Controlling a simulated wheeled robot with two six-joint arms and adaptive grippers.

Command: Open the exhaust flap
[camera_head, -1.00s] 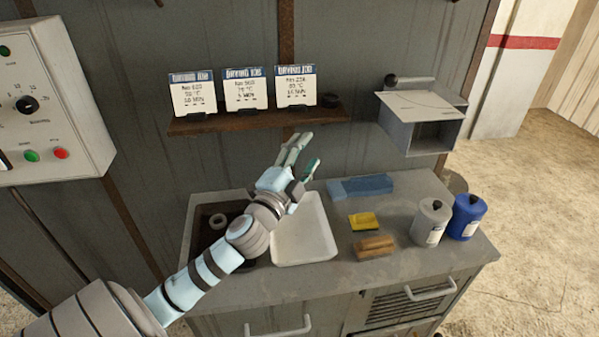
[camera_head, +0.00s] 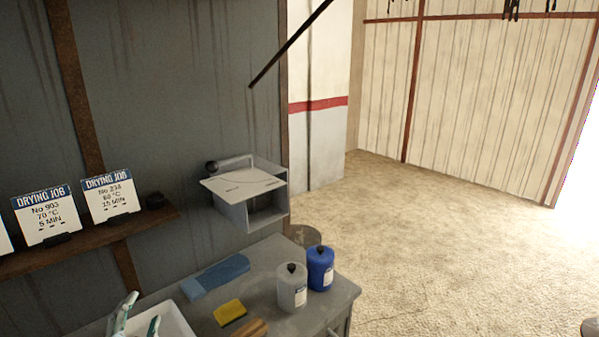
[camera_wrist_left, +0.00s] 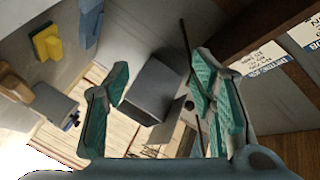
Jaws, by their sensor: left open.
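The exhaust box (camera_head: 236,218) is a grey, open-fronted metal box on the dark wall, right of the shelf. A pale plate with a curved line (camera_head: 243,184) lies over its top, and a lever with a dark round knob (camera_head: 211,167) sits behind the plate. I cannot tell how far the flap is open. In the left wrist view a grey box (camera_wrist_left: 155,92) shows beyond the fingers. My left gripper (camera_head: 142,314) shows only its fingertips at the bottom left of the head view, well short of the box. It is open and empty, with green finger pads (camera_wrist_left: 168,92).
A shelf (camera_head: 100,239) with job cards (camera_head: 110,196) runs along the wall at left. On the counter below are a blue block (camera_head: 220,273), a yellow sponge (camera_head: 229,312), a grey canister (camera_head: 292,290) and a blue canister (camera_head: 320,270). The floor at right is clear.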

